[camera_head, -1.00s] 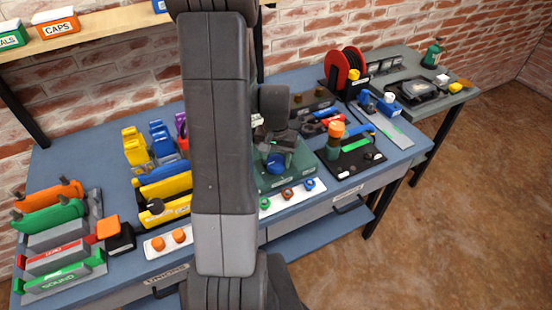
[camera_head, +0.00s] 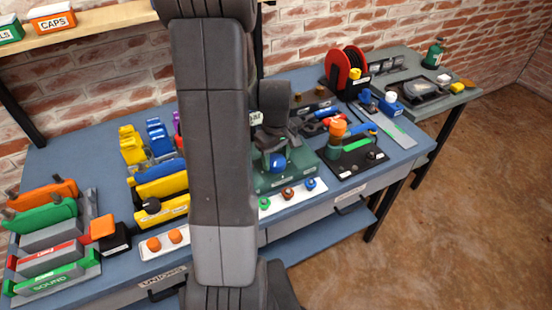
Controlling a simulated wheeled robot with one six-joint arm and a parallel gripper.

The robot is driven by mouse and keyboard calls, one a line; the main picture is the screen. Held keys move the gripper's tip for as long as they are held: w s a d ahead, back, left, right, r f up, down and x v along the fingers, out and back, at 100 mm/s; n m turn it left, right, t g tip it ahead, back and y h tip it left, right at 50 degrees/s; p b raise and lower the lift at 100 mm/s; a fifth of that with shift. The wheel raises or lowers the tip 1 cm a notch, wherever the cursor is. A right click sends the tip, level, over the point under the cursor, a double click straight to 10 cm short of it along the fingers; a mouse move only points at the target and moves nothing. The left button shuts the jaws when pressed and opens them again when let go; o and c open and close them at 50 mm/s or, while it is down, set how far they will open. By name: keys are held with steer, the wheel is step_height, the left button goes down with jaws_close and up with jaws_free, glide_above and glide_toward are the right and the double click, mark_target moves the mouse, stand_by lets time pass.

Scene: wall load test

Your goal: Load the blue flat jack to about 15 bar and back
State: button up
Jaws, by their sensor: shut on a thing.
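A dark green unit (camera_head: 292,172) stands on the blue bench right of my arm, with a round blue knob (camera_head: 277,161) at its front. My gripper (camera_head: 276,152) is over this unit, pointing down, shut on the blue knob. Its fingertips are small and partly hidden. A blue bar (camera_head: 160,170) lies behind a yellow block (camera_head: 165,188) left of my arm. Blue upright pieces (camera_head: 158,135) stand behind them, beside yellow ones (camera_head: 131,146). I cannot tell which blue piece is the flat jack. No pressure reading is legible.
My arm hides the bench middle. Orange and green handled pieces (camera_head: 45,215) fill the left end. A black board with an orange-topped cylinder (camera_head: 335,133) and a red reel (camera_head: 336,70) stand right. A shelf (camera_head: 110,20) hangs above the left. Open floor lies right.

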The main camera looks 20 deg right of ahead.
mark_target(276, 160)
steer(key=n+b, duration=0.1)
steer(key=n, duration=0.6)
stand_by(0.7)
steer(key=o, duration=1)
step_height(276, 160, up, 14)
steer(key=shift+f, duration=0.1)
stand_by(0.6)
